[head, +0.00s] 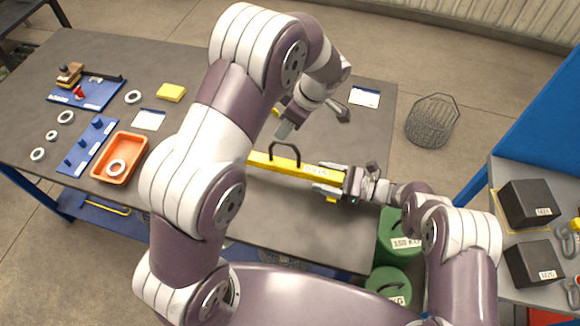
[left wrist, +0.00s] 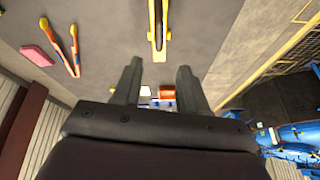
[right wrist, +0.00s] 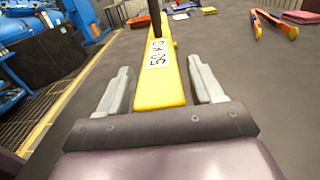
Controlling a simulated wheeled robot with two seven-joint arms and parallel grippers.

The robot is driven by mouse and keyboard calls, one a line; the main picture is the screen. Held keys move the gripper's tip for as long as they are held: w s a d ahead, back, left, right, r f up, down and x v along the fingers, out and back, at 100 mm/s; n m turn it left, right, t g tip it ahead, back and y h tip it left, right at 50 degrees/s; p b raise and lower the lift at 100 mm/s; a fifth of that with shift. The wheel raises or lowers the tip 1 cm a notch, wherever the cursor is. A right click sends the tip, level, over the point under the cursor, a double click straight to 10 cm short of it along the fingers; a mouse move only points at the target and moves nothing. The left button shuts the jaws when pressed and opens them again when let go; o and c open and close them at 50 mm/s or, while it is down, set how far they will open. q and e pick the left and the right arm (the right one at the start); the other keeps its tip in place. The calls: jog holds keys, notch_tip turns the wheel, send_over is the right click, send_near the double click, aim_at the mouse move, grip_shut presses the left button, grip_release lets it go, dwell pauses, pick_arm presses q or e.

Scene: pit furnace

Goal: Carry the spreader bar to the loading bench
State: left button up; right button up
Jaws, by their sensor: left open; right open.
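The yellow spreader bar (head: 263,161) with a black handle lies on the dark-topped table (head: 300,215); my left arm hides its left end in the head view. It also shows in the left wrist view (left wrist: 158,22) and the right wrist view (right wrist: 158,85), with a white weight label. My right gripper (head: 326,180) is open, its fingers on either side of the bar's right end; I cannot tell whether they touch it. My left gripper (head: 312,119) is open and empty, raised above the table behind the bar. I cannot tell which surface is the loading bench.
Left on the table are an orange tray (head: 103,174), blue boards (head: 85,92), rings and a yellow block (head: 171,92). Green weights (head: 392,248) stand by its right edge. A wire basket (head: 432,122) is on the floor. A grey bench (head: 500,170) at right holds black blocks (head: 530,203).

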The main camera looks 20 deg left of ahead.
jog(key=d, duration=1.2)
